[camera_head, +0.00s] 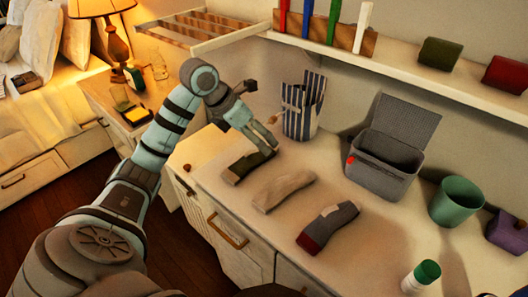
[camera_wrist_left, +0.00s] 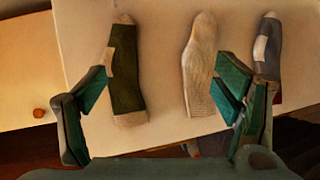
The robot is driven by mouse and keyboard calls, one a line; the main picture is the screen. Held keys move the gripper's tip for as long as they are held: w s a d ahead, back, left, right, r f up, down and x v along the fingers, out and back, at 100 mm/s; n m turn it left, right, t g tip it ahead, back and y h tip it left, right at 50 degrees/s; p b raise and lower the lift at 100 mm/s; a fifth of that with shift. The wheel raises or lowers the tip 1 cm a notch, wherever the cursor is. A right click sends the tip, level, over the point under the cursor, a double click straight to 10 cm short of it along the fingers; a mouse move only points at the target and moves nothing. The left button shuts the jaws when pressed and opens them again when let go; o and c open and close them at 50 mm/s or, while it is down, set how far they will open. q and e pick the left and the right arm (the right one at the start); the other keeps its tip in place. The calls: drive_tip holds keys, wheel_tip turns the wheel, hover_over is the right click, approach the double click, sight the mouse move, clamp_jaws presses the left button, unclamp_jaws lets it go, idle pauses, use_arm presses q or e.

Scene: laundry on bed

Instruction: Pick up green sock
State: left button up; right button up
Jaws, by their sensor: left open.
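The green sock (camera_head: 240,172) lies flat on the counter at the left end of a row of socks; it is dark olive with beige ends. In the left wrist view the green sock (camera_wrist_left: 126,75) lies left of centre between the fingers. My left gripper (camera_head: 262,141) is open and empty above the counter, over the sock's far end; the exact height gap is hard to tell. In the left wrist view the open fingers of my left gripper (camera_wrist_left: 162,74) straddle the green sock and reach toward the beige sock. My right gripper is not in view.
A beige sock (camera_head: 284,190) and a grey sock with a dark red end (camera_head: 328,227) lie to the right. A striped bag (camera_head: 300,110), a grey lidded bin (camera_head: 382,165) and a green cup (camera_head: 457,202) stand behind. A white bottle with green cap (camera_head: 422,276) is front right.

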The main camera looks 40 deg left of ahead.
use_arm(q)
drive_tip(key=g+y, duration=0.1)
drive_tip(key=y, duration=0.1)
approach(253, 157)
drive_tip(key=shift+d+f+n+b, duration=0.2)
drive_tip(key=shift+f+b, duration=0.15)
drive_tip(key=shift+f, duration=0.15)
drive_tip(key=shift+d+f+n+b, duration=0.1)
drive_tip(key=shift+f+n+b, duration=0.1)
drive_tip(key=shift+f+b, duration=0.25)
drive_tip(key=x, duration=0.6)
drive_tip(key=shift+w+a+b, duration=0.3)
drive_tip(key=shift+w+b, duration=0.1)
drive_tip(key=shift+w, duration=0.05)
drive_tip(key=shift+w+f, duration=0.2)
drive_tip(key=shift+f, duration=0.15)
drive_tip(key=c, duration=1)
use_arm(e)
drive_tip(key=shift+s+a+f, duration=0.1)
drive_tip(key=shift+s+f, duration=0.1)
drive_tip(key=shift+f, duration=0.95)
